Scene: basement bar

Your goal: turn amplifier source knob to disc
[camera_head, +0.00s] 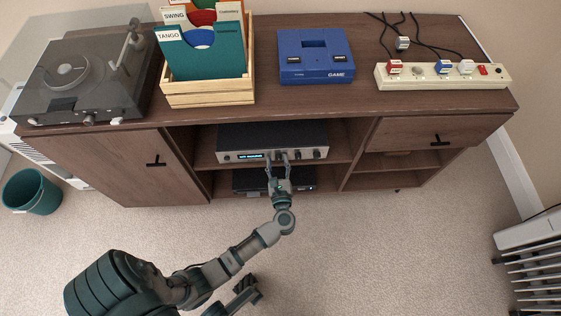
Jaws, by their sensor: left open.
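The amplifier (240,141) sits on the upper open shelf of the wooden cabinet. It has a dark top, a silver front panel, a small lit blue display (251,156) on the left, and several knobs to the right, including one at the far right (317,154). Its lettering is too small to read, so I cannot tell the source setting. My left gripper (277,162) is open, its fingers pointing up at the middle knobs of the panel. The fingers partly cover that area, and I cannot tell whether they touch a knob.
A black device (246,181) sits on the shelf below, partly behind my gripper. The cabinet top (365,97) carries a turntable (80,75), a record crate (208,93), a blue game console (315,56) and a power strip (440,77).

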